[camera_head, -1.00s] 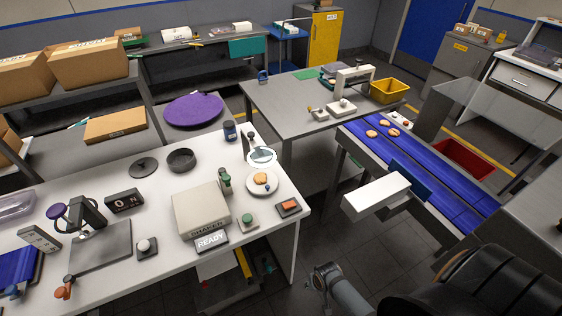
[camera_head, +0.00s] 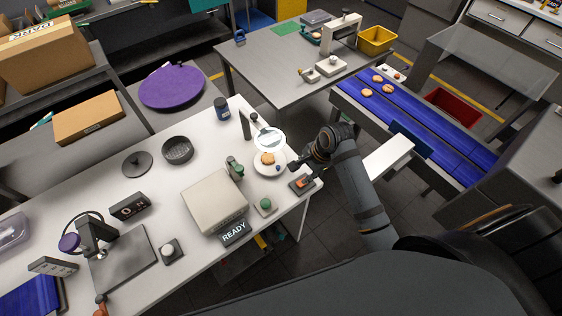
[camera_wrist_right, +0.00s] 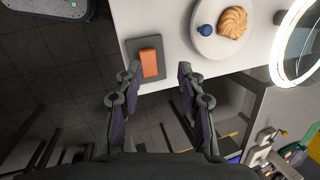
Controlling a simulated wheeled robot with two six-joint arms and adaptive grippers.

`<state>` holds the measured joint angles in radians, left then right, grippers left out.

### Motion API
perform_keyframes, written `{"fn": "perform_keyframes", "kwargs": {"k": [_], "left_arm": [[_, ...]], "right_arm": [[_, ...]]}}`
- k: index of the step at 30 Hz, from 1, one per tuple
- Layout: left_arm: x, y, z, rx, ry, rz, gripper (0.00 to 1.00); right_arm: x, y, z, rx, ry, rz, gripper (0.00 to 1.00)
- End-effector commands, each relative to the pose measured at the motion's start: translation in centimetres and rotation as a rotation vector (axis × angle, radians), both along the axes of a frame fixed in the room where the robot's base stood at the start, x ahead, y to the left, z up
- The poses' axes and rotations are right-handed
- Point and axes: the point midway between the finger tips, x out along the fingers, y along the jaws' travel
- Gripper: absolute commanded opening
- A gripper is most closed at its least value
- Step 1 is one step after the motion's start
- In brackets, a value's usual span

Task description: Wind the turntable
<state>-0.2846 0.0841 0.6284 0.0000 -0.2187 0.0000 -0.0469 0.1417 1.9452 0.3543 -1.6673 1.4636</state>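The turntable (camera_head: 263,170) is a small white disc near the right end of the white bench. A round biscuit (camera_head: 267,158) lies on it, with a small blue knob (camera_head: 278,168) near its rim. In the wrist view the turntable (camera_wrist_right: 215,50), the biscuit (camera_wrist_right: 233,22) and the blue knob (camera_wrist_right: 206,30) are at upper right. My right gripper (camera_head: 304,166) is just right of the turntable, apart from it. In the wrist view my right gripper (camera_wrist_right: 159,82) is open and empty, its fingers near the bench edge. My left gripper is not in view.
An orange block or button on a dark base (camera_wrist_right: 149,62) sits ahead of my right fingers. A lit ring magnifier (camera_head: 270,139) stands behind the turntable. A scale-like box (camera_head: 215,200) and a green button (camera_head: 265,204) are to the left. A blue conveyor (camera_head: 425,125) lies to the right.

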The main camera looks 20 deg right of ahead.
Motion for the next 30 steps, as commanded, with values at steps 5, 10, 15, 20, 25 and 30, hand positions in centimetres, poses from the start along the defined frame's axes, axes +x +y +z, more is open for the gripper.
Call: {"fn": "perform_keyframes", "kwargs": {"k": [5, 10, 15, 20, 25, 30], "left_arm": [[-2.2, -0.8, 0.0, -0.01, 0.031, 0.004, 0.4], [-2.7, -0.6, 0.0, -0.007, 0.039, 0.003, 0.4], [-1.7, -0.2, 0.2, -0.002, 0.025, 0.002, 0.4], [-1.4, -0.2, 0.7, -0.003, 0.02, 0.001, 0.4], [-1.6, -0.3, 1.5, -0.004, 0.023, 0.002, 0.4], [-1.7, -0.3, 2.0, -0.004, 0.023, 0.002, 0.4]], "right_arm": [[3.2, 1.0, 2.4, 0.143, 0.106, -0.318, 0.39], [5.1, 1.7, 4.1, 0.237, 0.205, -0.546, 0.39], [5.3, 1.8, 4.3, 0.254, 0.226, -0.589, 0.39], [5.5, 2.4, 3.0, 0.255, 0.229, -0.588, 0.39], [6.0, 3.8, -0.3, 0.255, 0.23, -0.587, 0.39], [6.6, 4.8, -3.3, 0.253, 0.228, -0.587, 0.39]]}}
